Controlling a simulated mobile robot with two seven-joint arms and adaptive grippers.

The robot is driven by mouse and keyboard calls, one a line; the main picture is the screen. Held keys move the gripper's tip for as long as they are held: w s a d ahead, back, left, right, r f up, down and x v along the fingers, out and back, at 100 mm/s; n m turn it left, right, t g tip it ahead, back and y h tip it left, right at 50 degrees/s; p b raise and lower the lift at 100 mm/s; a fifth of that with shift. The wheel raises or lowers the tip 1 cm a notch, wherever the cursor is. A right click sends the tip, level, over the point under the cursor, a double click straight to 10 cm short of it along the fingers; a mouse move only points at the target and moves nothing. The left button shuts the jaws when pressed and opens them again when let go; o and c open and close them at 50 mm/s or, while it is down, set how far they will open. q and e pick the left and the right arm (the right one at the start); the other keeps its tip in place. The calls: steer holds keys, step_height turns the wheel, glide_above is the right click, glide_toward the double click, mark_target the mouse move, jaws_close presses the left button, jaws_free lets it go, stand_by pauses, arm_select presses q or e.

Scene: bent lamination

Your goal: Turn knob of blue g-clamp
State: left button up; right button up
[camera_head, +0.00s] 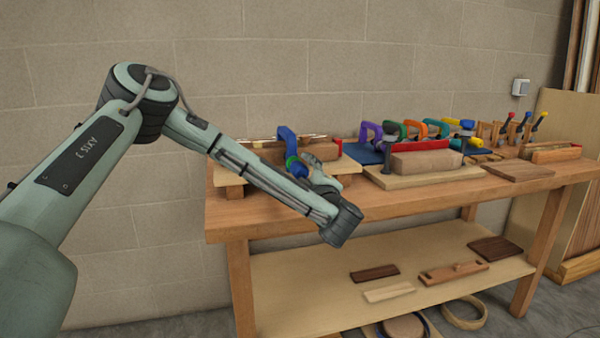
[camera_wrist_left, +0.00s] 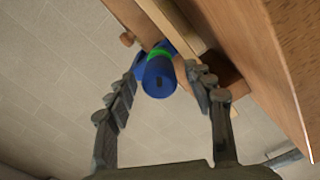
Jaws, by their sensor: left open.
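The blue g-clamp (camera_head: 287,138) stands at the left end of the workbench, on a raised wooden board. Its blue knob with a green ring points down and toward my left gripper (camera_head: 313,171). In the left wrist view the blue knob (camera_wrist_left: 159,78) sits between the two fingertips of my left gripper (camera_wrist_left: 161,76). The fingers are spread, with a visible gap to the knob on the left side; on the right the gap is small. In the head view my gripper partly hides the knob. My right gripper is not in view.
The workbench (camera_head: 420,212) carries a second board (camera_head: 430,178) with a wood block and several coloured clamps to the right. Other tools stand farther right. A lower shelf (camera_head: 330,290) holds wood pieces. A block wall is close behind. Space in front of the bench is open.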

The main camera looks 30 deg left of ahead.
arm_select(q)
steer(key=v, duration=1.1)
steer(key=shift+d, duration=0.15)
